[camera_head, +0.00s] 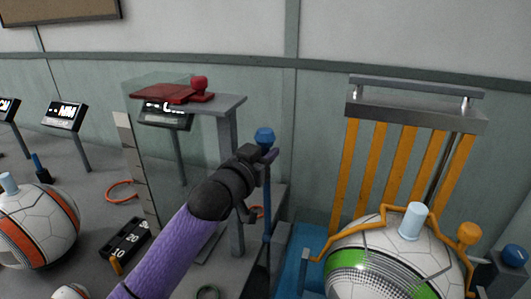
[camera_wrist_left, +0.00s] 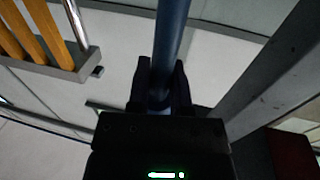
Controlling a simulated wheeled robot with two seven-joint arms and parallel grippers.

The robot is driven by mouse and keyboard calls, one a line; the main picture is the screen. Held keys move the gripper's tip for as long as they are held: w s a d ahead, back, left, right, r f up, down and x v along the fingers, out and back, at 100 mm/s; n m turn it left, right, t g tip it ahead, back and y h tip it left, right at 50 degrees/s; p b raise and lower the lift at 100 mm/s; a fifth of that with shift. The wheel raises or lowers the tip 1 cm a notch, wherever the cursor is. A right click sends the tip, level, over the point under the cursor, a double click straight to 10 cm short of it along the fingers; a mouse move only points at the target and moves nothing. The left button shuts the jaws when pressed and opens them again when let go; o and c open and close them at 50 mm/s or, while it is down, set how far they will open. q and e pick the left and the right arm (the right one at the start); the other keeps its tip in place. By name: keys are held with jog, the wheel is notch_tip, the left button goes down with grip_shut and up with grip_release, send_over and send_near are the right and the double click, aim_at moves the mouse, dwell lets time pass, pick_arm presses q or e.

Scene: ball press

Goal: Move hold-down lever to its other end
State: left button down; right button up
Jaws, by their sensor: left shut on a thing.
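A blue lever (camera_head: 267,205) with a round blue knob (camera_head: 265,136) stands nearly upright in the middle of the head view; I take it as the hold-down lever. My left gripper (camera_head: 263,157) is at the upper part of its shaft, just below the knob. In the left wrist view the blue shaft (camera_wrist_left: 171,35) runs between the dark fingers of my left gripper (camera_wrist_left: 158,82), which are shut on it. The foot of the lever is partly hidden. My right gripper is not in view.
A press frame with orange bars (camera_head: 372,175) stands right, above a white and green ball (camera_head: 385,262). A grey post with a shelf (camera_head: 233,102) and a clear panel stand just left of the lever. Another ball (camera_head: 30,230) is far left.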

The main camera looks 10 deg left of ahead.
pick_arm(q)
jog(key=shift+s+f, duration=0.1)
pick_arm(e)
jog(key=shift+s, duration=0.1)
pick_arm(q)
jog(key=shift+s, duration=0.2)
jog(key=s+a+f+m+t+h+b, duration=0.1)
jog(key=s+f+t+h+b, duration=0.1)
jog(key=s, duration=0.5)
jog(key=s+a+f+m+t+h+b, duration=0.1)
jog(key=s+a+f+t+b, duration=0.1)
jog(key=s, duration=0.5)
jog(key=shift+f+t+h+b, duration=0.4)
jog(key=shift+f+t+b, duration=0.5)
jog(key=shift+f+t, duration=0.15)
jog(key=c, duration=0.5)
grip_release()
jog(key=shift+d, duration=0.1)
jog(key=shift+c, duration=0.2)
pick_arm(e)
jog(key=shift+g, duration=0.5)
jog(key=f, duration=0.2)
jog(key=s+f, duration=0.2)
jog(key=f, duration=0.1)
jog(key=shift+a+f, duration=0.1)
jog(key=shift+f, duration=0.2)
